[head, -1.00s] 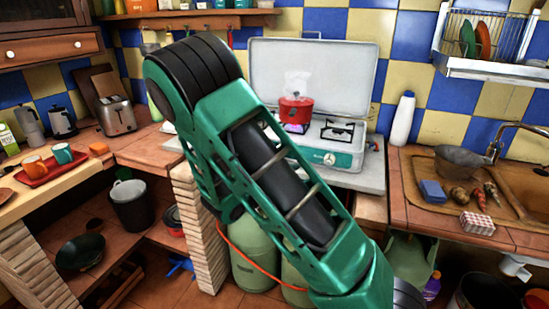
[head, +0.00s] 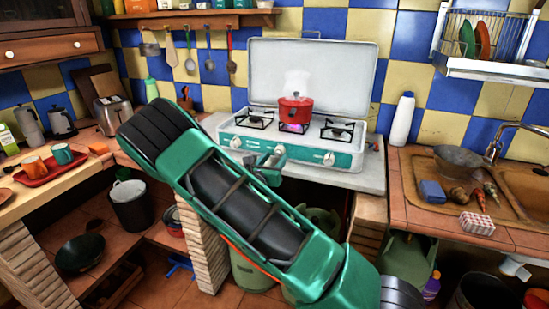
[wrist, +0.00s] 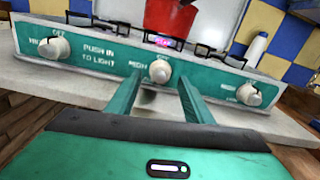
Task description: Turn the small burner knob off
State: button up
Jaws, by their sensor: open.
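A white camping stove (head: 352,177) with a green front panel stands on the counter, its lid open. A red pot (head: 295,107) steams on the middle burner, with a purple-pink flame (head: 293,127) below it. In the wrist view the front carries a left knob (wrist: 54,47), a middle knob (wrist: 160,71) and a right knob (wrist: 249,94), all white. My gripper (wrist: 159,84) is open, fingers pointing at the middle knob. That knob shows between the fingertips; I cannot tell whether they touch it. In the head view my gripper (head: 270,163) is before the stove's front.
A white bottle (head: 402,119) stands right of the stove. A toaster (head: 113,116) and a red tray (head: 52,170) with cups are on the left counter. The sink (head: 520,180) is at the right. Gas bottles (head: 250,272) stand below the stove.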

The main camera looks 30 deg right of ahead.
aim_at(279, 151)
jog(key=shift+x, duration=1.4)
